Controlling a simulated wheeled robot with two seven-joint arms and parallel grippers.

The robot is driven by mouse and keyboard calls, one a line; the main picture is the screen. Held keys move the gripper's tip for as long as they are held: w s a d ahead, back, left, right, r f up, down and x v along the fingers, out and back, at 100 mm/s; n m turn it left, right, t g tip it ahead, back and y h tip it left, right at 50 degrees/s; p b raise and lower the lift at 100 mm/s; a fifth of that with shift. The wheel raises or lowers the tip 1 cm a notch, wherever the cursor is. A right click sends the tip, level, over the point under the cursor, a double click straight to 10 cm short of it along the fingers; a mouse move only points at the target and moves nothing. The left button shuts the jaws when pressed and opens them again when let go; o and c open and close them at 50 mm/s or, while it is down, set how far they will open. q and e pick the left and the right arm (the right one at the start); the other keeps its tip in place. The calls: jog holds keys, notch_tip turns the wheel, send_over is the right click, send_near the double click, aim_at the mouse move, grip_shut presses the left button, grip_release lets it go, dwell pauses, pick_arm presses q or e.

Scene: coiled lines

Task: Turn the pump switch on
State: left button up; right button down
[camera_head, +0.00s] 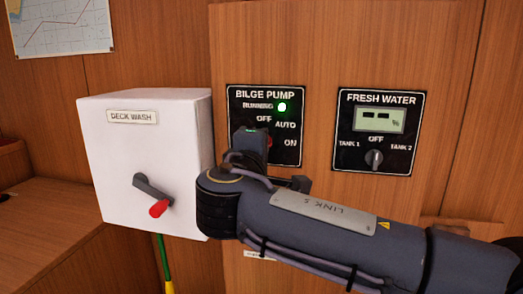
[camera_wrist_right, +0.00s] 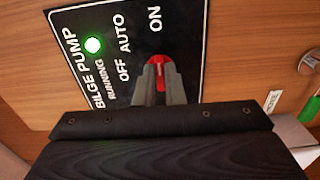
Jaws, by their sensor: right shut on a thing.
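The bilge pump panel (camera_head: 237,97) is a black plate on the wooden wall, labelled OFF, AUTO and ON. Its green RUNNING light (camera_head: 282,106) is lit and also shows in the right wrist view (camera_wrist_right: 93,45). The red pump switch (camera_wrist_right: 158,68) sits between the fingers of my right gripper (camera_wrist_right: 161,92), which is shut on it. In the head view only a sliver of red (camera_head: 270,141) shows behind the gripper (camera_head: 254,141). My left gripper is out of view.
A white DECK WASH box (camera_head: 112,180) with a red-tipped lever (camera_head: 153,195) juts out left of my right arm. A FRESH WATER panel (camera_head: 345,124) with a selector knob (camera_head: 374,158) is to the right. A green line (camera_head: 163,260) hangs below the box.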

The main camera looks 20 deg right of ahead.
jog(key=c, duration=1.5)
grip_release()
jog(key=p+v, duration=0.1)
jog(key=v, duration=0.7)
jog(key=shift+w, duration=0.1)
